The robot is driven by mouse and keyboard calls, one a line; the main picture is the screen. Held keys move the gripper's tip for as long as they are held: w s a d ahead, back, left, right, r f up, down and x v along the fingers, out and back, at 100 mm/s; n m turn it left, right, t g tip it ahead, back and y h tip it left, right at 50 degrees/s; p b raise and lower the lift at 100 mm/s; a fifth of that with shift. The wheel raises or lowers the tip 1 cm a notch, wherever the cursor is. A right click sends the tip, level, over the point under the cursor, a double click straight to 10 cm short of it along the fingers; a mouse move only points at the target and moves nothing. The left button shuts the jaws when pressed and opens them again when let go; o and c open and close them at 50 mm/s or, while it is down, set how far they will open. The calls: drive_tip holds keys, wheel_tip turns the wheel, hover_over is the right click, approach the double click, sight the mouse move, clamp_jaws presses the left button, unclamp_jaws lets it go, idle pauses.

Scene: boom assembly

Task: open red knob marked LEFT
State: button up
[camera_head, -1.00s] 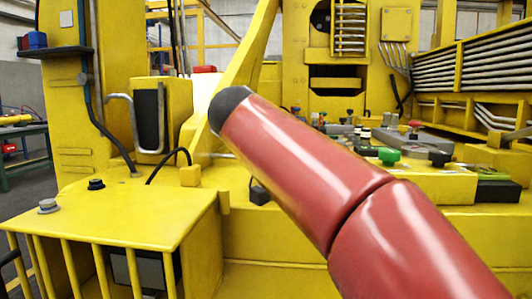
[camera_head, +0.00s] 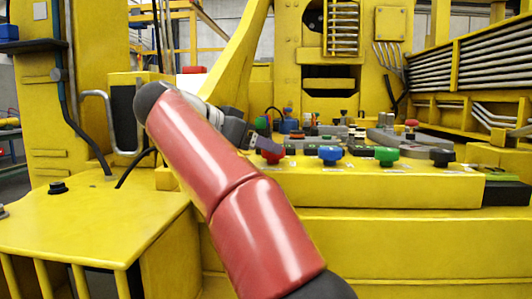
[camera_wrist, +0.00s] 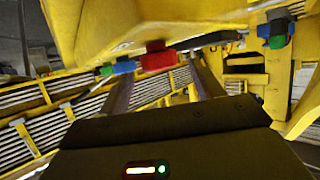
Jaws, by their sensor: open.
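A red knob (camera_head: 272,156) stands at the left end of a row of knobs along the front edge of the yellow console. My gripper (camera_head: 262,139) is just above and left of it, partly hidden behind my red arm. In the wrist view the red knob (camera_wrist: 158,57) shows between the tips of the two fingers of my gripper (camera_wrist: 161,70). The fingers are apart and hold nothing. I cannot tell whether they touch the knob. No LEFT marking is readable.
Right of the red knob stand a blue knob (camera_head: 330,154), a green knob (camera_head: 388,155) and a black knob (camera_head: 441,156). Smaller controls crowd the console behind them. A yellow railed box (camera_head: 90,225) is at the front left.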

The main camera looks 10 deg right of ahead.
sight(273, 155)
drive_tip(key=shift+x, duration=1.55)
drive_tip(key=shift+c, duration=0.5)
drive_tip(key=c, duration=0.9)
drive_tip(key=shift+f+b, duration=0.1)
drive_tip(key=shift+b, duration=0.2)
